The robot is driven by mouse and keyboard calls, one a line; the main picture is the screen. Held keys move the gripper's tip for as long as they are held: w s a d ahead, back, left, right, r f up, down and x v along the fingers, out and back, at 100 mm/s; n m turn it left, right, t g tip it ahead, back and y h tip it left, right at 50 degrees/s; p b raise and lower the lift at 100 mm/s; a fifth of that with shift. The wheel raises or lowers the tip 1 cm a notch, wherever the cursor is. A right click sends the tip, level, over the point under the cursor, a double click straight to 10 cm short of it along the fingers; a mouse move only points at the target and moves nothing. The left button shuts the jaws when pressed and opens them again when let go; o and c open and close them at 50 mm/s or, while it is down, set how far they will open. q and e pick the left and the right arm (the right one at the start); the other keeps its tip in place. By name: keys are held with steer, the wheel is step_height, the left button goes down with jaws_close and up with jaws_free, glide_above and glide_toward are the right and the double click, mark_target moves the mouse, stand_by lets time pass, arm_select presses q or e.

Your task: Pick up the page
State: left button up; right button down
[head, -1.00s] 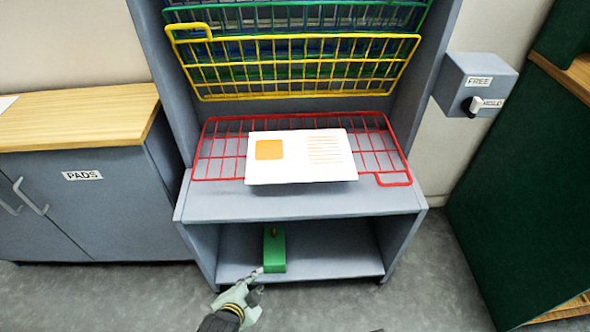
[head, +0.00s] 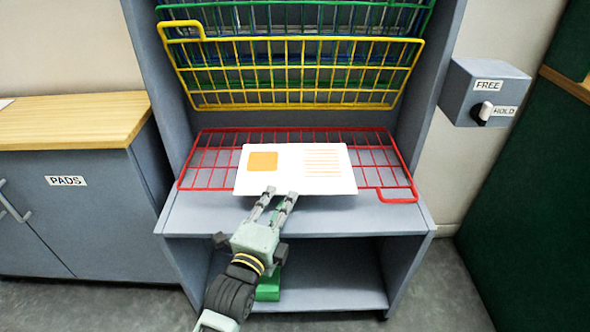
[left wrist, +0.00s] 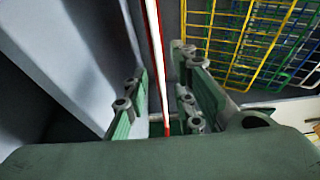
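The page (head: 325,170) is a white sheet with an orange square and orange lines. It lies on the red wire rack (head: 210,160), its near edge reaching past the rack's front. My left gripper (head: 280,191) is at the page's near edge, left of its middle, with its two fingers spread. In the left wrist view the fingers (left wrist: 165,100) stand apart on either side of a thin white strip with a red line, which looks like the page and rack seen edge-on. I see no finger pressed on it. My right gripper is out of view.
Above hang yellow (head: 300,107), green and blue wire racks. A green block (head: 268,287) sits on the lower shelf (head: 335,298), partly behind my left arm. A FREE/HOLD switch box (head: 470,92) is at the right, a PADS cabinet (head: 75,225) at the left.

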arm_select(q)
steer(key=x, duration=0.3)
steer(key=shift+f, duration=0.15)
steer(key=shift+c, duration=0.5)
jaws_close()
